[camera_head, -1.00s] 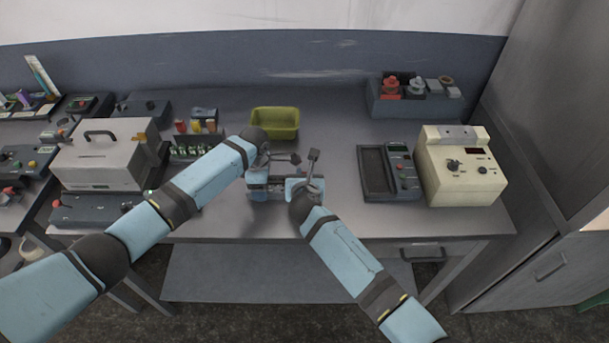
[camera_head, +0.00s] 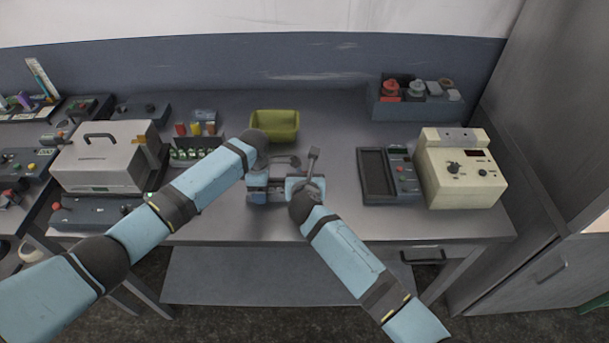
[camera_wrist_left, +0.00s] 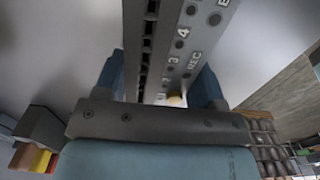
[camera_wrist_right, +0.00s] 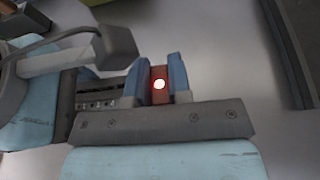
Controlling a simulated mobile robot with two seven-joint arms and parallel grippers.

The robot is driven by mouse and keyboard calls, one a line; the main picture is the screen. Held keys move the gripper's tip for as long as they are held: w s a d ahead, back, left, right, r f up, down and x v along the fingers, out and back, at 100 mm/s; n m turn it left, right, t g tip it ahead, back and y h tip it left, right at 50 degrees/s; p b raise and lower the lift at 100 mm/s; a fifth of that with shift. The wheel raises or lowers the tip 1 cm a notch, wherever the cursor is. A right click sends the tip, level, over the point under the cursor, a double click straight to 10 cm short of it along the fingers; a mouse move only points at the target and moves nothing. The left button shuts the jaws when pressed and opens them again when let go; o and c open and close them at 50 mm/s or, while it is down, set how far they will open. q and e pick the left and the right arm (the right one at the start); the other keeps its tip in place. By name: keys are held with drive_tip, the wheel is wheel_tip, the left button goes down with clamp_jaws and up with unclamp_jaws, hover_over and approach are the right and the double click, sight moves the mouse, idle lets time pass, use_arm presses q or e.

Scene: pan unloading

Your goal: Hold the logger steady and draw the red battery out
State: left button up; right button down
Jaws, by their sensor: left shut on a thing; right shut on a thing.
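The logger is a long grey bar with printed numbers, "REC" and round buttons. In the left wrist view the logger (camera_wrist_left: 172,45) runs between the two blue fingers of my left gripper (camera_wrist_left: 158,85), which is shut on it. In the right wrist view the red battery (camera_wrist_right: 160,97), with a bright glowing spot, sits between the fingers of my right gripper (camera_wrist_right: 160,75). The logger's dark slotted side shows just left of those fingers. In the head view both grippers are close together above the bench; the battery is hidden there and I cannot tell how deep it sits.
An olive bin (camera_head: 273,134) stands just behind the grippers. A dark tray device (camera_head: 373,178) and a cream instrument (camera_head: 460,192) are to the right. A grey case (camera_head: 100,172) and a rack of small cells (camera_head: 190,158) are to the left. The front bench between them is clear.

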drive_tip(key=shift+w+a+r, duration=0.1)
drive_tip(key=shift+a+r, duration=0.05)
drive_tip(key=shift+r, duration=1.25)
drive_tip(key=shift+a+r, duration=0.15)
drive_tip(key=shift+r, duration=1.2)
drive_tip(key=c, duration=1)
unclamp_jaws()
drive_tip(key=shift+o, duration=0.2)
drive_tip(key=s+d+r, duration=0.1)
drive_tip(key=s+r, duration=0.1)
drive_tip(key=s, duration=0.9)
drive_tip(key=shift+s+d, duration=0.15)
drive_tip(key=shift+s, duration=0.05)
wheel_tip(320, 180, down, 4)
drive_tip(key=s, duration=0.2)
drive_tip(key=x, duration=0.8)
drive_tip(key=a+x, duration=0.1)
drive_tip(key=x, duration=0.2)
drive_tip(key=shift+w+f, duration=0.3)
drive_tip(key=shift+f, duration=0.05)
